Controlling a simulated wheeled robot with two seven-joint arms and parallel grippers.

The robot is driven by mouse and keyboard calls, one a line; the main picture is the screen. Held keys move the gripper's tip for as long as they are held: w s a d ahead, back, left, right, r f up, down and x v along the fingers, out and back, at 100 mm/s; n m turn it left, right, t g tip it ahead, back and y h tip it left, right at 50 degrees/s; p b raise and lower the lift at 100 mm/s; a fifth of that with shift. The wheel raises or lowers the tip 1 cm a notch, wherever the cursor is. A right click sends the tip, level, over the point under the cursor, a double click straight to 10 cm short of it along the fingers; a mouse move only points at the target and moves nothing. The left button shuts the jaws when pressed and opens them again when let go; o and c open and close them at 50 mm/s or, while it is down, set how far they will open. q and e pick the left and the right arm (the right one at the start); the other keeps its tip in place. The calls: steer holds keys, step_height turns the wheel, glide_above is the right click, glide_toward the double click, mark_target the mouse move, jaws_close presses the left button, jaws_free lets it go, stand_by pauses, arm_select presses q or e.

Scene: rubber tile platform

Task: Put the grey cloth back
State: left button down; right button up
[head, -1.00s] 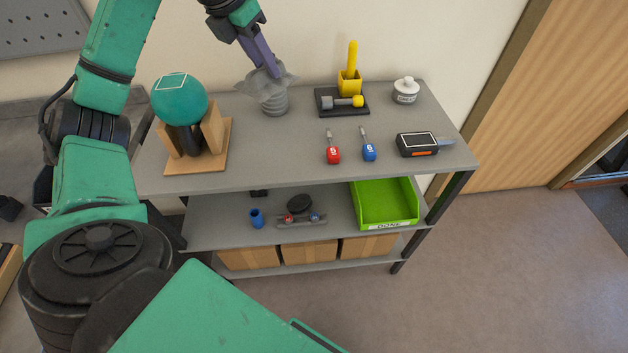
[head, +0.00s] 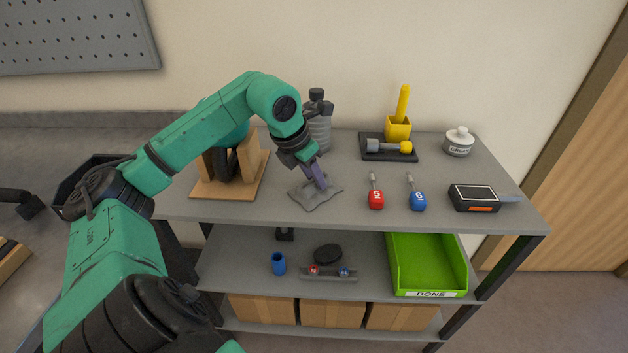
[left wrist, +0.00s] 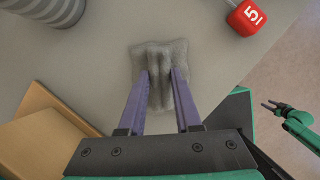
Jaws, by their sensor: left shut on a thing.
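The grey cloth (head: 313,194) lies crumpled on the grey top shelf, in front of a grey ribbed canister (head: 319,132) with a black top. My left gripper (head: 320,184) points down and is shut on the cloth. In the left wrist view the cloth (left wrist: 161,60) is pinched into folds between the two purple fingers (left wrist: 160,78). The cloth's edges spread out flat around the fingers. My right gripper (left wrist: 267,106) shows small at the right of the left wrist view, empty, with its fingers apart.
A wooden stand (head: 225,190) with a green ball, partly hidden by my arm, is at left. A green bin (head: 398,268) is below.

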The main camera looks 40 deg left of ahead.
arm_select(q)
steer(key=shift+f, duration=0.15)
steer(key=c, duration=0.6)
jaws_free()
steer(key=shift+r, duration=0.4)
steer(key=v, duration=1.1)
steer(key=shift+s+r, duration=0.25)
steer(key=shift+r, duration=0.05)
